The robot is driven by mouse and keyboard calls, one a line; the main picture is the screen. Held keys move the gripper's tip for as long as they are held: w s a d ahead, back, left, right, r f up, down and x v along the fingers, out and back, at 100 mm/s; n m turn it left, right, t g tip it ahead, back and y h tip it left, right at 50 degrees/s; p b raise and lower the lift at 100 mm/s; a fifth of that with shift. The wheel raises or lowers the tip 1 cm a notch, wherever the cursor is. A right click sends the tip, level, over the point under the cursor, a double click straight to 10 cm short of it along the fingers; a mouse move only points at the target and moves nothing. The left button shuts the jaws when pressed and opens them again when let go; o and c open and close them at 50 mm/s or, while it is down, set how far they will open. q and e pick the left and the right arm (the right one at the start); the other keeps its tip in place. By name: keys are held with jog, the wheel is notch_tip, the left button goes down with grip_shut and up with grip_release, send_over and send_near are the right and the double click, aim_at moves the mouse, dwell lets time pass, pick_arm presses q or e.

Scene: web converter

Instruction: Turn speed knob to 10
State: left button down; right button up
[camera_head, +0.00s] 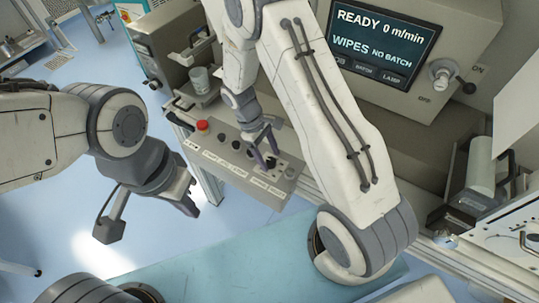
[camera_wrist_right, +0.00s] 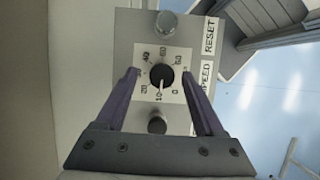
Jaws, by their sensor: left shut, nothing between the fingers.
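The speed knob (camera_wrist_right: 160,76) is a black round knob on a white numbered dial (camera_wrist_right: 180,98) in the right wrist view. Its white pointer line points down, at or close to the 10 mark. My right gripper (camera_wrist_right: 160,74) is open, with one purple finger on each side of the knob and a visible gap to it. In the head view, my right gripper (camera_head: 264,152) is over the right part of the control panel (camera_head: 215,152), and the knob is hard to make out. My left gripper (camera_head: 189,208) is shut and empty, away from the panel, over the floor.
A red button (camera_head: 202,126) is at the panel's left. A screen (camera_head: 388,44) reads READY 0 m/min.

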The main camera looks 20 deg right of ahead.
jog(key=b+v, duration=0.2)
jog(key=v, duration=0.8)
jog(key=shift+r, duration=0.2)
jog(key=shift+w, duration=0.1)
